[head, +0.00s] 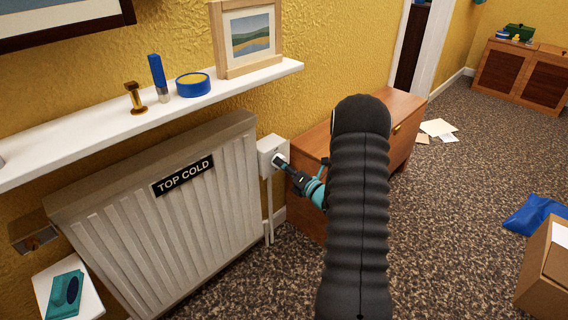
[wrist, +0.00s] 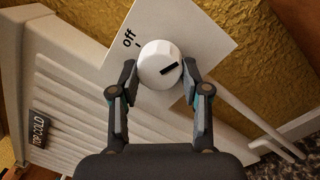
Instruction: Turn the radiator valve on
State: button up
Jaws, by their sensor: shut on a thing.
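The radiator valve is a round white knob (wrist: 160,64) with a black pointer mark, on a white plate (wrist: 205,30) in the wrist view. The plate bears the word "off" and a short tick at the knob's upper left. The black mark lies at the knob's lower right, away from that tick. In the head view the white valve box (head: 268,152) is beside the radiator's right end; the knob is mostly hidden by my fingers. My gripper (wrist: 158,75) is shut on the knob, one finger on each side. It also shows in the head view (head: 282,163).
The radiator (head: 190,220), labelled "TOP COLD", stands left of the valve under a white shelf (head: 110,140) with small items and a picture frame. A wooden cabinet (head: 400,110) stands close behind my arm. Carpet is open at right, before a cardboard box (head: 548,270).

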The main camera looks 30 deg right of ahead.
jog(key=shift+d+r+m, duration=0.1)
jog(key=shift+d+m, duration=0.05)
jog(key=shift+m, duration=0.15)
jog(key=o, duration=1)
jog(key=shift+o, duration=0.7)
jog(key=v, duration=1.1)
jog(key=shift+s, duration=0.4)
